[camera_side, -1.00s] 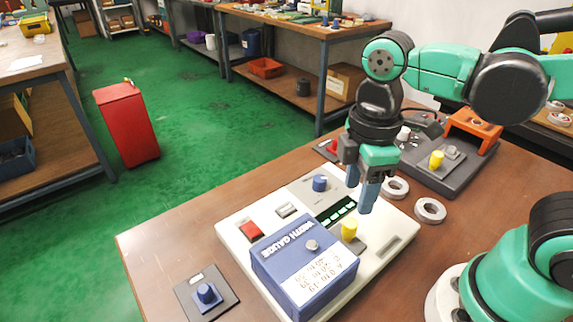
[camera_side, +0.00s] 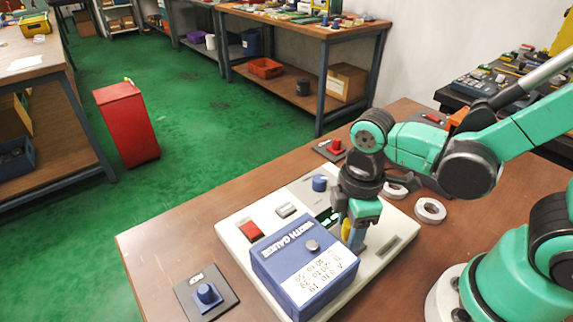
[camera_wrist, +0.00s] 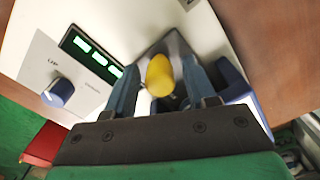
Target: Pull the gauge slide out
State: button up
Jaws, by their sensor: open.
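The width gauge is a cream panel (camera_side: 398,243) with a blue box (camera_side: 300,262) labelled "WIDTH GAUGE" on it. A yellow knob (camera_side: 346,229), likely the slide's handle, stands beside the blue box on a grey plate that shows in the wrist view (camera_wrist: 178,44). My gripper (camera_side: 352,242) is down at the knob, its fingers pointing at the panel. In the wrist view the yellow knob (camera_wrist: 160,76) lies between my two open blue-grey fingers, with a gap on each side. In the side view my gripper partly hides the knob.
The panel also carries a blue dial (camera_side: 320,183), a red button (camera_side: 250,230) and a green display (camera_wrist: 92,57). A separate blue knob box (camera_side: 206,294) sits front left. Metal rings (camera_side: 430,210) lie right of the panel.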

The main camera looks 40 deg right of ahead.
grip_shut()
jog(key=shift+d, duration=5.9)
grip_release()
jog(key=shift+a, duration=0.1)
jog(key=shift+r, duration=0.1)
notch_tip(320, 180, up, 7)
